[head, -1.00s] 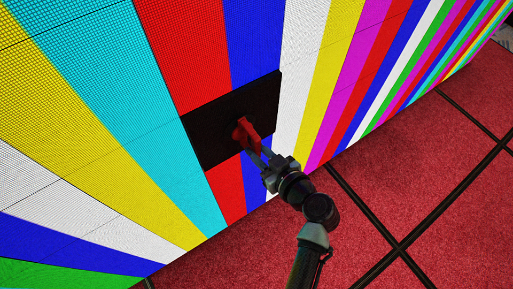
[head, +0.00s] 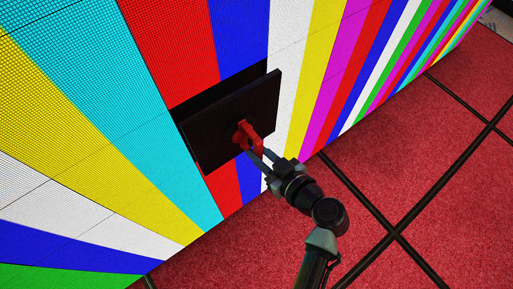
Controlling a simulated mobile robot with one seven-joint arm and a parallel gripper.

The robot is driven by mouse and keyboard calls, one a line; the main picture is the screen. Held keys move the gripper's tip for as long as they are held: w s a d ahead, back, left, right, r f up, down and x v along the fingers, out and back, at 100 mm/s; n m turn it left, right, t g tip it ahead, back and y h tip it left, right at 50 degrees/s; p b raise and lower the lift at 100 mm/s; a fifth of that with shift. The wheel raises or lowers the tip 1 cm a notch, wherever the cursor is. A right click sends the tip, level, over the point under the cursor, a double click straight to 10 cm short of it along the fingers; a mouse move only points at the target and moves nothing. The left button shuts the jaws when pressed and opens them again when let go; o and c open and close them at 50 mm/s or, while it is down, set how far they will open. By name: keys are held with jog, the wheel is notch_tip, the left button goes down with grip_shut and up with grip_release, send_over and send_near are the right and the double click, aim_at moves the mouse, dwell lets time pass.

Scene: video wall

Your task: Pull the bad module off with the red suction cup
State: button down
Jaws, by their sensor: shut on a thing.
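The bad module (head: 215,126) is a dark, unlit panel in the head view, left of centre. It stands out from the video wall (head: 95,95), and a black opening shows along its upper left edge. The red suction cup (head: 243,134) sits against the module's face. My gripper (head: 258,152) is shut on the suction cup's handle, at the lower right of the module. The handle's far side and the module's back are hidden.
Lit modules with coloured stripes surround the opening on all sides. The red floor (head: 410,160) with dark seams (head: 398,236) lies to the right and below and is clear near my arm.

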jog(key=shift+s+d+r, duration=0.2)
jog(key=shift+s+d, duration=0.55)
jog(key=shift+s, duration=0.3)
